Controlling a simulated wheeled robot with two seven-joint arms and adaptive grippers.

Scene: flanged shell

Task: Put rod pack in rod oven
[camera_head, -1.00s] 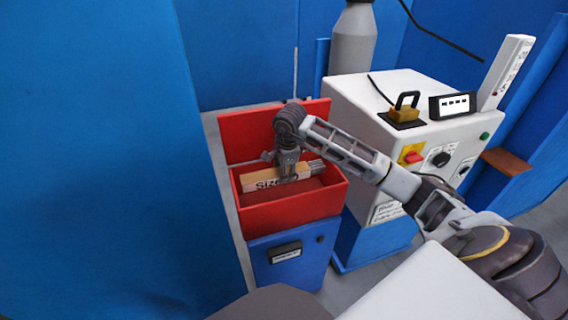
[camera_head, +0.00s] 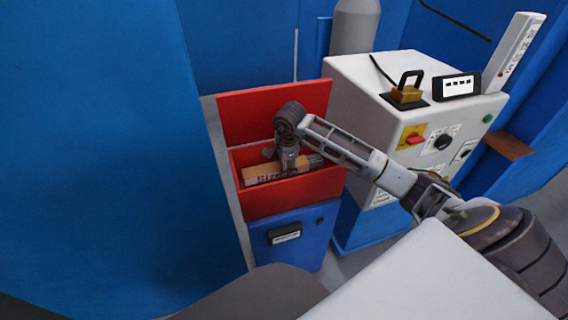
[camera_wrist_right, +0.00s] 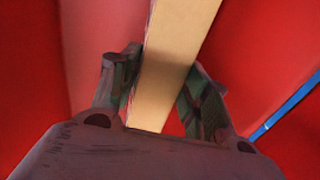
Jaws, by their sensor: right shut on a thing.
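The rod pack (camera_head: 262,174) is a tan box with "Size" lettering and grey rod ends at its right end. It lies inside the red rod oven (camera_head: 290,199), whose red lid (camera_head: 262,110) stands open behind. My right gripper (camera_head: 289,168) reaches down into the oven and is shut on the pack. In the right wrist view the tan pack (camera_wrist_right: 172,65) runs between the two fingers (camera_wrist_right: 160,95), with red oven walls around it. Whether the pack touches the oven floor is hidden. My left gripper is not in view.
The oven sits on a blue cabinet (camera_head: 292,240). A white machine (camera_head: 375,85) with knobs, a red switch and a padlock-shaped item (camera_head: 407,92) stands close on the right. A grey cylinder (camera_head: 354,28) stands behind. A large blue panel (camera_head: 100,150) fills the left.

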